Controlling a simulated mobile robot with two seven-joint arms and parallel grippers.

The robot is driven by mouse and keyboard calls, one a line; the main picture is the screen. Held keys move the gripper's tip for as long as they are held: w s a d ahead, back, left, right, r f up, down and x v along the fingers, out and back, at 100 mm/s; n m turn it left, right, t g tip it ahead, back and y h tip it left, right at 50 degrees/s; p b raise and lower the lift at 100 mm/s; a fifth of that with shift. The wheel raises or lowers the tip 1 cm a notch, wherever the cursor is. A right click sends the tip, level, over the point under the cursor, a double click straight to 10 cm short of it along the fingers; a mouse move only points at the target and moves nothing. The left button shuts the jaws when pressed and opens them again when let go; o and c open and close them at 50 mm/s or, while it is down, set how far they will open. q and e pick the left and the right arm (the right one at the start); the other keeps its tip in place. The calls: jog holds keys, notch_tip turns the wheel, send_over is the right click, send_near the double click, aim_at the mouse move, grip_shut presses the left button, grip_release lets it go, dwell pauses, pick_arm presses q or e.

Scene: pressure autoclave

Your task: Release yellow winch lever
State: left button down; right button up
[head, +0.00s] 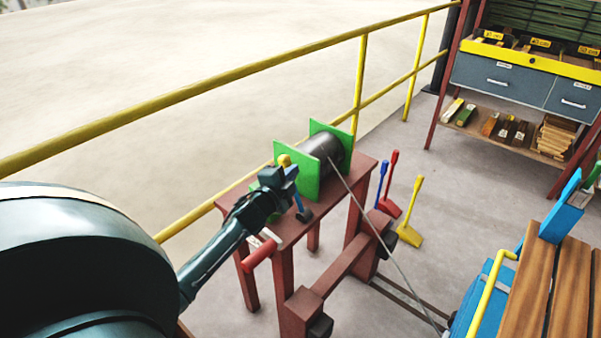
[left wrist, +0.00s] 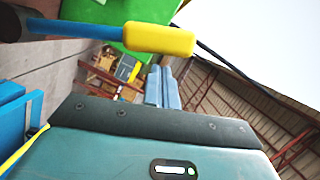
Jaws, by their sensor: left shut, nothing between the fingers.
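The winch lever has a yellow grip (head: 284,160), a blue shaft (head: 298,202) and a dark hub (head: 304,214). It stands roughly upright beside the green winch plates (head: 312,178). In the left wrist view the yellow grip (left wrist: 160,39) lies across the top, with the blue shaft (left wrist: 65,27) running left from it. My left gripper (head: 292,172) is at the lever, just below the yellow grip in the head view, and hides part of the shaft. Its fingers (left wrist: 160,75) are shut and empty, apart from the grip in the picture. My right gripper is not in view.
The winch drum (head: 325,147) sits on a red table (head: 362,170), its cable running down to the right. A red handle (head: 260,252) sticks out at the table's front. A yellow railing (head: 200,108) runs behind. Coloured long-handled tools (head: 410,232) and a wooden bench (head: 545,290) are to the right.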

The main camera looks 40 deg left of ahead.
pick_arm(q)
jog(key=shift+a, duration=0.8)
jog(key=shift+a, duration=0.1)
